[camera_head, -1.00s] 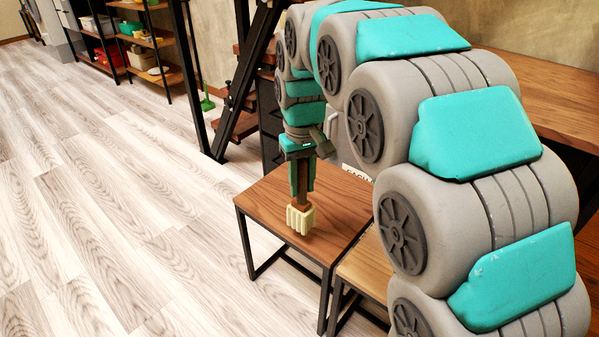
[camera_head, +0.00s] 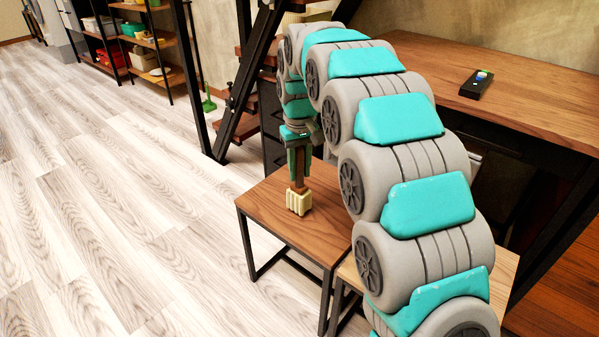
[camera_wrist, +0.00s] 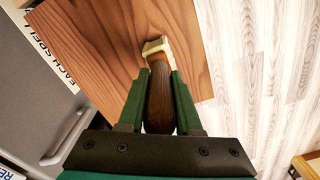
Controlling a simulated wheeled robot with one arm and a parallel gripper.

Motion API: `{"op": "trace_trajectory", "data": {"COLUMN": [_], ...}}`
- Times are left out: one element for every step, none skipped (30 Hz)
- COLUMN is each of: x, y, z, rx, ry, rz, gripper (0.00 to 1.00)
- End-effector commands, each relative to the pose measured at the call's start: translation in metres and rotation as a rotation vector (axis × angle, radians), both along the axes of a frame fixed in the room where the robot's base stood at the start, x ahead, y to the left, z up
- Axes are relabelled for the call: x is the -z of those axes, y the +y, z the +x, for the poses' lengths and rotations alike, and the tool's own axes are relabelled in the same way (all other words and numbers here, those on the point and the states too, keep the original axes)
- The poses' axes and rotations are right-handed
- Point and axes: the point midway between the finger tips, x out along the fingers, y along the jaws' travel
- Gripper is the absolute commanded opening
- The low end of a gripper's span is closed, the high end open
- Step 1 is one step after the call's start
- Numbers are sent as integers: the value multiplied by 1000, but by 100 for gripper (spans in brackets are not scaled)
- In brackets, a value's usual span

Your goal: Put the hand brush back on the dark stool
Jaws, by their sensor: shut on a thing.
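My gripper (camera_head: 299,172) is shut on the brown handle of the hand brush (camera_head: 299,202). The brush hangs upright with its pale cream bristles down, over the darker brown stool (camera_head: 262,212), near the middle of its top. I cannot tell whether the bristles touch the wood. In the wrist view the dark handle (camera_wrist: 160,105) lies between the two green fingers, with the pale head beyond the fingertips. The stool top (camera_wrist: 95,50) spreads behind and to the left of it.
A lighter wooden stool (camera_head: 350,277) stands close beside the dark one, partly behind my arm. A desk (camera_head: 530,98) with a small black device (camera_head: 477,84) is at right. Dark drawers and stair frame stand behind the stool. The pale floor (camera_head: 120,220) at left is clear.

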Motion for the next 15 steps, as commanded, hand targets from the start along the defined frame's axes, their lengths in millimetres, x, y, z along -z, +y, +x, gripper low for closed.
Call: {"op": "trace_trajectory", "data": {"x": [7,9,11,11,11,11,11,11,11,11,12,13,14,14,14], "y": [0,0,0,0,0,0,0,0,0,0,0,0,0,0,0], "z": [-1,0,0,0,0,0,0,0,0,0,0,0,0,0,0], "rx": [0,0,0,0,0,0,0,0,0,0,0,0,0,0,0], "ry": [2,1,-1,-1,-2,-2,-2,-2,-2,-2,-1,-1,-1,-1,-1], "rz": [-1,0,0,0,1,1,1,1,1,0,0,0,0,0,0], "gripper": [0,0,0,0,0,0,0,0,0,0,0,0,0,34,39]}}
